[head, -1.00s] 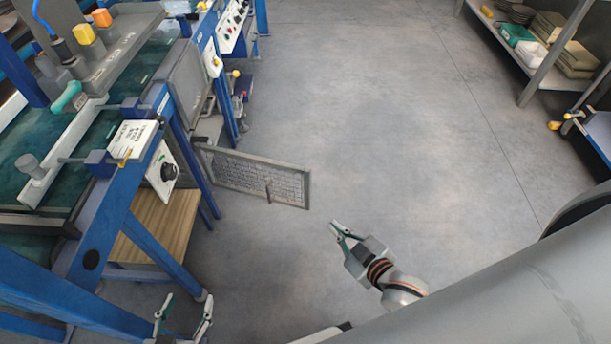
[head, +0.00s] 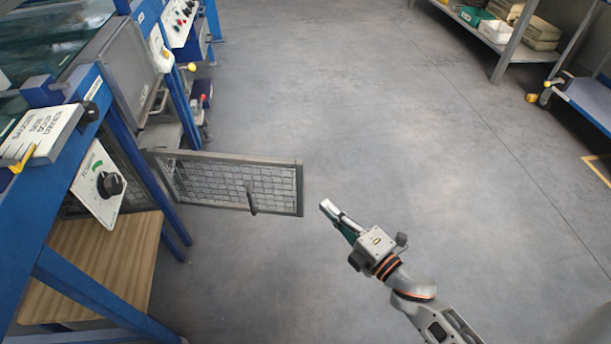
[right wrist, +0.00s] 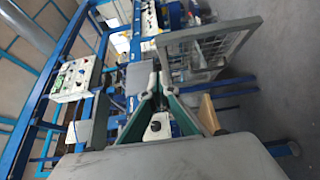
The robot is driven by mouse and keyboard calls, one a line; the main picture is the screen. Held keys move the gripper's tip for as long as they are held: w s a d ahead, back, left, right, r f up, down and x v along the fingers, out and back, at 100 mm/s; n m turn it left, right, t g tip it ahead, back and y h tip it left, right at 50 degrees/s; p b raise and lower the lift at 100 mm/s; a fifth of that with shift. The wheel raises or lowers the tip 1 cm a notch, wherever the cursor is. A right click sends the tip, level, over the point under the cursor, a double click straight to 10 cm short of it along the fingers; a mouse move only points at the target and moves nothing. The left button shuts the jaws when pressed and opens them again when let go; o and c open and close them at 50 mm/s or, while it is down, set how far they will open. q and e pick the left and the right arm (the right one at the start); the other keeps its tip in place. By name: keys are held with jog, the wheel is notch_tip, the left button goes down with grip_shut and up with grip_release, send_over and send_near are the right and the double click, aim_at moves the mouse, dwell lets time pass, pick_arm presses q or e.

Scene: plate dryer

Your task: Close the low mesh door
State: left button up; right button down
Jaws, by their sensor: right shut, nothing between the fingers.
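The low mesh door (head: 225,185), a grey frame with wire mesh, stands open. It sticks out to the right from the blue machine frame over the floor. A small upright handle (head: 252,201) is on its near face. My right gripper (head: 326,206) is shut and empty, just right of the door's free edge, with a small gap seen between them. In the right wrist view the shut fingertips (right wrist: 157,70) show left of the door (right wrist: 208,48). I cannot tell there whether they touch it. My left gripper is out of view.
The blue machine frame (head: 60,215) with a knob panel (head: 100,185) stands at the left, above a wooden shelf (head: 95,260). A shelf rack (head: 510,55) and a blue cart (head: 590,100) are at the upper right. The floor (head: 400,130) between is clear.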

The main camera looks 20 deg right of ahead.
jog(key=b, duration=0.1)
send_near(299, 166)
jog(key=w+a, duration=0.2)
jog(key=a, duration=0.2)
jog(key=w+d, duration=0.2)
jog(key=w, duration=0.1)
jog(key=shift+w+d, duration=0.1)
jog(key=shift+w, duration=0.1)
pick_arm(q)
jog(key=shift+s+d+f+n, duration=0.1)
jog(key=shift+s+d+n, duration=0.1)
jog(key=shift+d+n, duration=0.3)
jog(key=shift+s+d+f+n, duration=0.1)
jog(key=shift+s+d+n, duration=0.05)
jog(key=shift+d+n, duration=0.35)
pick_arm(e)
jog(key=shift+w, duration=0.15)
jog(key=shift+d, duration=0.1)
